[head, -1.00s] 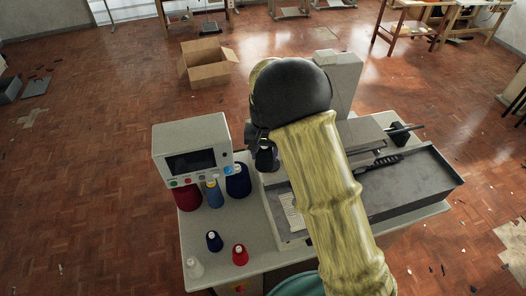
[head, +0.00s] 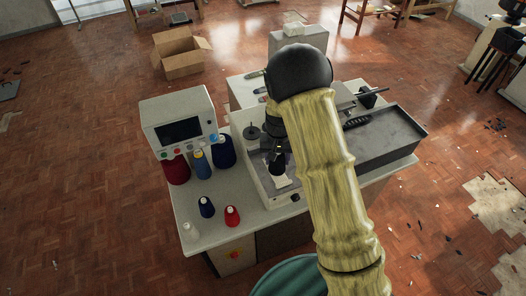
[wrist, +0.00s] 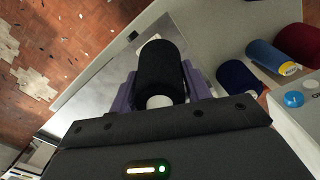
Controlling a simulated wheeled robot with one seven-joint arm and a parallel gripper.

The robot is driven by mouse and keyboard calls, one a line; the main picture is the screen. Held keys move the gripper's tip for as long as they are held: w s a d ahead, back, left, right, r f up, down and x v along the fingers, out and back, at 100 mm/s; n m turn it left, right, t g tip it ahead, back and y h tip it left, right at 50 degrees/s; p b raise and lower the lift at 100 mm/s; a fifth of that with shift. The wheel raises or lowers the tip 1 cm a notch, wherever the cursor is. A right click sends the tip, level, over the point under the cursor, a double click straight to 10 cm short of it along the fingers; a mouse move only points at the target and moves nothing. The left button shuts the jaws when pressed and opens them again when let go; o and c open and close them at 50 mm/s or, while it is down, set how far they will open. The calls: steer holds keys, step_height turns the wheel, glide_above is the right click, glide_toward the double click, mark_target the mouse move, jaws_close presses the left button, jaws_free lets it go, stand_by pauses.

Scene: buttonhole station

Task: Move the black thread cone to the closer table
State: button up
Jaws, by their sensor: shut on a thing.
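The black thread cone (wrist: 160,75) is between the purplish fingers of my gripper (wrist: 158,92) in the wrist view, with pale core ends showing at both ends. In the head view my gripper (head: 277,150) hangs over the grey machine bed, and the dark cone (head: 277,167) shows below it, partly merging with it. I cannot tell whether the cone touches anything below. The closest table (head: 196,212) is the pale one carrying the machine. Other wooden tables (head: 372,14) stand far off at the back.
A control box with a screen (head: 180,130) stands on the table's left. Red (head: 176,170), light blue (head: 202,165) and navy (head: 223,152) cones stand by it. The table's front left is partly clear. An open cardboard box (head: 182,62) is on the floor.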

steer(key=s+d+f+b, duration=0.2)
steer(key=d+f+b, duration=0.3)
steer(key=d+f, duration=0.2)
steer(key=s+d+f+b, duration=0.3)
steer(key=d+f+b, duration=0.2)
steer(key=f, duration=0.7)
steer(key=shift+d+f, duration=0.2)
steer(key=shift+d, duration=0.8)
steer(key=shift+s, duration=0.1)
